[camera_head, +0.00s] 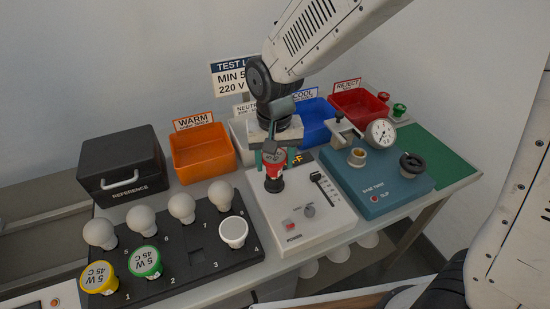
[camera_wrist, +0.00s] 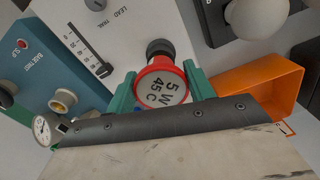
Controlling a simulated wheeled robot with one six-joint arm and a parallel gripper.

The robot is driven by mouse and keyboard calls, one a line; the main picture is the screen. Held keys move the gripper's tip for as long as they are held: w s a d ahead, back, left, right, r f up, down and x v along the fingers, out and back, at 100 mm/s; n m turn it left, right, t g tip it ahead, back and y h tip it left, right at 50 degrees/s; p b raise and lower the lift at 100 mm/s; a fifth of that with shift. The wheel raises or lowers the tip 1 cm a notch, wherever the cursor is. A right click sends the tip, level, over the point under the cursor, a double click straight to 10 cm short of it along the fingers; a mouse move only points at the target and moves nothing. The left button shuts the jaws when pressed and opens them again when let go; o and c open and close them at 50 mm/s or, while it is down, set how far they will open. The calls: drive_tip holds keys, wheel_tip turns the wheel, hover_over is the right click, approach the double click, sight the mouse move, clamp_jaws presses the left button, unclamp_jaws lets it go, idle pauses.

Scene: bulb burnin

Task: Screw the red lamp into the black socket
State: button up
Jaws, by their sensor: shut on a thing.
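The red lamp (camera_head: 273,157), with "5 W 45 C" on its pale face, stands on the black socket (camera_head: 273,184) of the white power unit (camera_head: 300,217). My gripper (camera_head: 273,160) is shut on the red lamp from above and behind. In the wrist view the red lamp (camera_wrist: 162,84) sits between the green fingers of my gripper (camera_wrist: 164,88), and the black socket (camera_wrist: 160,47) shows just beyond it. The lamp looks in line with the socket; its base is hidden, so I cannot tell how deep it sits.
A black tray (camera_head: 190,258) with white, yellow and green lamps stands at the front left. Orange (camera_head: 203,155), blue (camera_head: 313,131) and red (camera_head: 352,110) bins stand behind. A blue base-twist tester (camera_head: 385,180) is close on the right; a black reference case (camera_head: 122,170) is far left.

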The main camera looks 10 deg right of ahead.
drive_tip(key=m, duration=0.7)
drive_tip(key=shift+w+a, duration=0.15)
drive_tip(key=shift+w, duration=0.05)
drive_tip(key=m, duration=0.4)
drive_tip(key=shift+a+m, duration=0.1)
drive_tip(key=shift+m, duration=0.3)
drive_tip(key=m, duration=0.3)
drive_tip(key=shift+w+a+m, duration=0.1)
drive_tip(key=shift+m, duration=0.3)
drive_tip(key=o, duration=0.9)
drive_tip(key=shift+c, duration=0.2)
